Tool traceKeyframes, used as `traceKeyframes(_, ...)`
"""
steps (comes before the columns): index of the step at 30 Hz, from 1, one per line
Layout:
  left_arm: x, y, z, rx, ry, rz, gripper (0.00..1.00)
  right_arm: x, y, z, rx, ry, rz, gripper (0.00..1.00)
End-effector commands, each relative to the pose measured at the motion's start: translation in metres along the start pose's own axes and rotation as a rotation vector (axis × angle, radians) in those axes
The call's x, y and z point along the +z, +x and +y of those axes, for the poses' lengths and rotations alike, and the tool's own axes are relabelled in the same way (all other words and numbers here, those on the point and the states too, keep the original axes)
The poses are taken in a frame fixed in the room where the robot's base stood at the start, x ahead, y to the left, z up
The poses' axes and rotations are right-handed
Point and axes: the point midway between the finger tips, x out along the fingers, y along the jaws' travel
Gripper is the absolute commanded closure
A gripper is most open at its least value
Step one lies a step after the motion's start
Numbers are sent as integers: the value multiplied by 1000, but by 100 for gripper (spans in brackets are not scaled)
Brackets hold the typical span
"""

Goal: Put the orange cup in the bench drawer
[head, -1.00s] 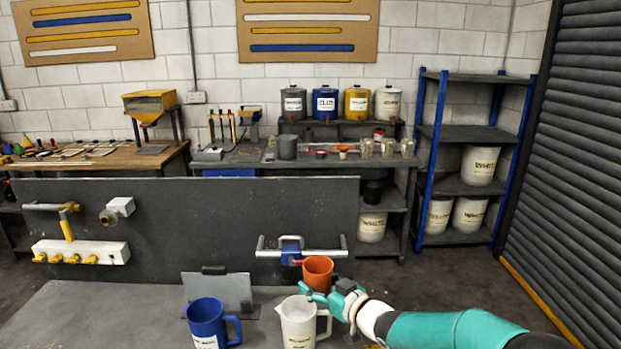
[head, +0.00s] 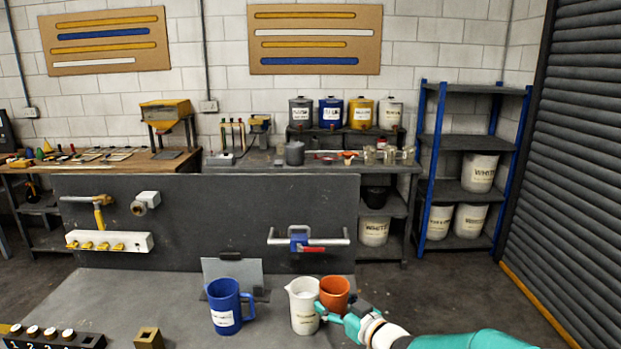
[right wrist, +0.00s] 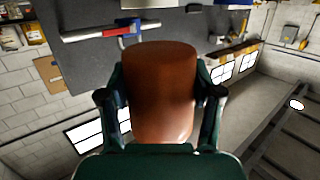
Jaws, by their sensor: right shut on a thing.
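The orange cup (head: 335,293) is in my right gripper (head: 338,312), just right of the white jug in the head view. In the right wrist view the cup (right wrist: 162,92) fills the middle, with the fingers of the gripper (right wrist: 160,100) closed on both its sides. Whether the cup touches the bench top is hidden. The bench (head: 180,295) is a grey top with an upright back panel. No drawer can be made out in these views. My left gripper is not in view.
A white jug (head: 303,308) stands close beside the cup, and a blue jug (head: 226,308) stands further left. A grey plate (head: 232,272) leans behind them. A handle bar with a blue block (head: 300,238) sits on the back panel. A brass block (head: 148,338) is at the front left.

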Motion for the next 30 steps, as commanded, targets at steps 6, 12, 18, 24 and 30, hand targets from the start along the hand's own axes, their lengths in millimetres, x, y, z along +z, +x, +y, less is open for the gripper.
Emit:
traceKeyframes(6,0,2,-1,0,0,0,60,52,-22,3,54,14,-6,78)
traceKeyframes(12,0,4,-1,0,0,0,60,102,-56,0,151,31,-10,78)
traceKeyframes(18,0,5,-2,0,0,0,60,148,-119,7,377,63,-14,78)
traceKeyframes(24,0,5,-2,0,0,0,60,153,-172,23,573,88,-7,78)
traceKeyframes(30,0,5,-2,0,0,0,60,136,-192,27,614,96,-7,78)
